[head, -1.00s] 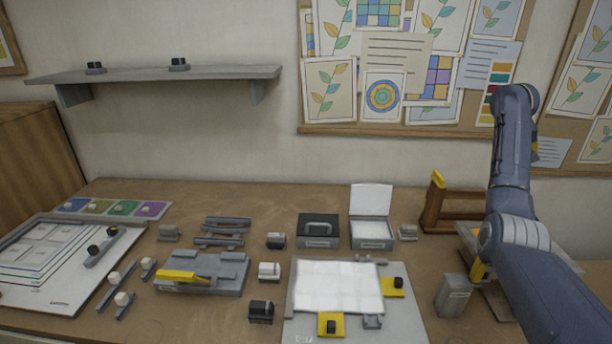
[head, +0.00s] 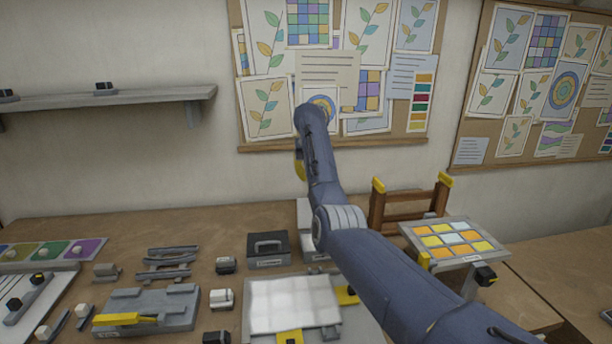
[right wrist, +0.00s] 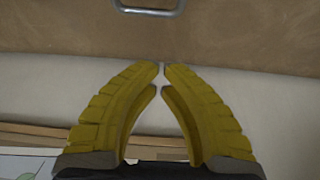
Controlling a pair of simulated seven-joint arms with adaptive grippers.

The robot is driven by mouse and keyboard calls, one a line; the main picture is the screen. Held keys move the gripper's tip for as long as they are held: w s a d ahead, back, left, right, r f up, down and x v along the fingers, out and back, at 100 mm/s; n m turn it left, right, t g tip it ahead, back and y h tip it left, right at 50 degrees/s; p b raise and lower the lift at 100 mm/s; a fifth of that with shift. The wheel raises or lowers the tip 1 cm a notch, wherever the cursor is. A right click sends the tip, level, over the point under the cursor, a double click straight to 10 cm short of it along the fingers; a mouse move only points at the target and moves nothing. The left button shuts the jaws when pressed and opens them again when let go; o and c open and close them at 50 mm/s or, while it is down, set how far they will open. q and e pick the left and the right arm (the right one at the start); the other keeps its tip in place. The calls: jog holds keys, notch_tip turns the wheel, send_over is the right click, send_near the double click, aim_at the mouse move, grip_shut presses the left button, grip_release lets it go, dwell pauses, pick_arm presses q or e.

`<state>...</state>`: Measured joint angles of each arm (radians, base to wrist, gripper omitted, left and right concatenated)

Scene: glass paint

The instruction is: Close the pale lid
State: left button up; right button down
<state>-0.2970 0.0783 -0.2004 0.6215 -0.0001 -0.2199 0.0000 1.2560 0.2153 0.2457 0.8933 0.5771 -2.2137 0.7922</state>
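The pale lid (head: 303,213) shows in the head view as a narrow upright white strip left of my right arm. Most of it and much of its small grey box (head: 314,257) are hidden behind that arm. My right arm reaches in from the lower right, and its wrist is raised above and in front of the lid. In the right wrist view my right gripper (right wrist: 162,68) has its yellow fingers with their tips together and nothing between them. Whether it touches the lid cannot be told. My left gripper is not in view.
A dark case (head: 268,250) with a handle stands left of the box. A wooden rack (head: 408,208) and a raised tray of coloured tiles (head: 452,240) stand to the right. A white glass panel (head: 290,303) lies in front. A grey metal loop (right wrist: 150,11) shows in the right wrist view.

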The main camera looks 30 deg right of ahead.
jog(key=shift+s+a+f, duration=0.1)
jog(key=shift+s+f, duration=0.05)
jog(key=shift+f, duration=0.85)
jog(key=shift+s+a+f, duration=0.1)
jog(key=shift+s+f, duration=0.1)
jog(key=shift+f, duration=0.75)
jog(key=shift+s+f, duration=0.15)
jog(key=shift+f, duration=0.85)
jog(key=shift+a, duration=0.1)
